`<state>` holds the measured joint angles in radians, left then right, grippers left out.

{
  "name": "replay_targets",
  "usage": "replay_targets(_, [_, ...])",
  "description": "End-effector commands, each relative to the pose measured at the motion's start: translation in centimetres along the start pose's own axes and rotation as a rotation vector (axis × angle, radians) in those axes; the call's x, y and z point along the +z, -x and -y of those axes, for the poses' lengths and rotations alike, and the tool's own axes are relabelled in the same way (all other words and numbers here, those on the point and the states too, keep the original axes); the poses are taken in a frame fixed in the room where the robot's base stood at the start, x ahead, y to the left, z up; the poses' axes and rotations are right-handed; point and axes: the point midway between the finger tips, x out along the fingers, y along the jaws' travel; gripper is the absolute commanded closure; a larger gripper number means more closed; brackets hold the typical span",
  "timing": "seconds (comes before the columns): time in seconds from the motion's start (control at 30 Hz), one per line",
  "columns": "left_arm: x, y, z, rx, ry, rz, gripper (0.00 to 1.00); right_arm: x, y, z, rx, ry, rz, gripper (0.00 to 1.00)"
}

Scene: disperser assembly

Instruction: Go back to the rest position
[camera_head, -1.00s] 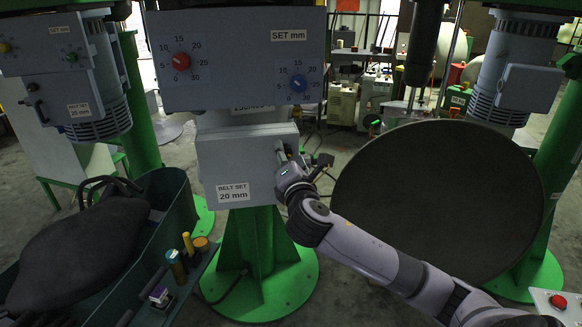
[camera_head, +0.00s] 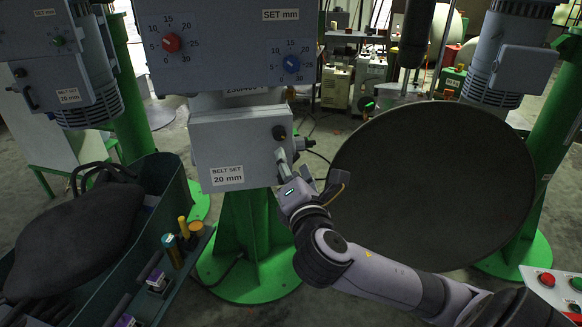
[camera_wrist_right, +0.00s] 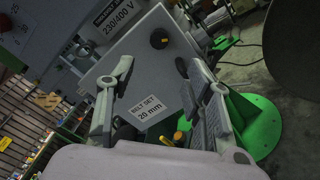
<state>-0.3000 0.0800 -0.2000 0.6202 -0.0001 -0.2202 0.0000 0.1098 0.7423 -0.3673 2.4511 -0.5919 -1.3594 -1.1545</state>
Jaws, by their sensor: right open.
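My right gripper (camera_head: 292,156) is open and empty. It is just in front of the lower right edge of the grey box labelled "BELT SET 20 mm" (camera_head: 225,150). A dark round knob (camera_head: 279,132) on the box is uncovered, just above the fingers. In the right wrist view the two open fingers (camera_wrist_right: 154,66) frame the box face (camera_wrist_right: 145,80) with nothing between them, and the knob (camera_wrist_right: 159,38) is beyond them. My left gripper is not in view.
A panel above (camera_head: 225,65) carries a red dial (camera_head: 171,42) and a blue dial (camera_head: 291,64). A large dark disc (camera_head: 435,185) stands right of my arm. A green bin (camera_head: 150,230) holding a dark sack (camera_head: 75,240) is at left. Open floor shows between.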

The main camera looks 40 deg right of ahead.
Motion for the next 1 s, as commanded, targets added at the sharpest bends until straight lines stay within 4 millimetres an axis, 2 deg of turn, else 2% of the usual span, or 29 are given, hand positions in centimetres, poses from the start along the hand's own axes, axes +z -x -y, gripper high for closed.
replay_targets(0.3, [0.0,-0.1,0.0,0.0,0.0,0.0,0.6,-0.3,-0.2,0.3,-0.005,-0.002,-0.003,0.53])
replay_targets(0.37, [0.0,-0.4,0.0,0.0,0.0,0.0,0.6,-1.0,-0.6,1.2,-0.019,-0.01,-0.014,0.53])
replay_targets(0.47, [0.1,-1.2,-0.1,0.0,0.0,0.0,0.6,-3.7,-2.1,4.4,-0.072,-0.042,-0.048,0.53])
replay_targets(0.57, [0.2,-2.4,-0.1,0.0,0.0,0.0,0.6,-7.8,-4.0,9.8,-0.161,-0.103,-0.101,0.53])
replay_targets(0.6, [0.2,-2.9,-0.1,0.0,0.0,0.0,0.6,-9.7,-4.6,12.3,-0.203,-0.133,-0.124,0.53])
replay_targets(0.73, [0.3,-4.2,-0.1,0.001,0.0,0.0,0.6,-15.4,-5.6,20.5,-0.34,-0.241,-0.19,0.53])
replay_targets(0.87, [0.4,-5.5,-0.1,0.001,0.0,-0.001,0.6,-20.9,-4.9,28.9,-0.486,-0.359,-0.236,0.53])
replay_targets(1.0, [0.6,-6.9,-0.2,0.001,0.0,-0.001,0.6,-26.3,-2.5,37.9,-0.649,-0.492,-0.264,0.53])
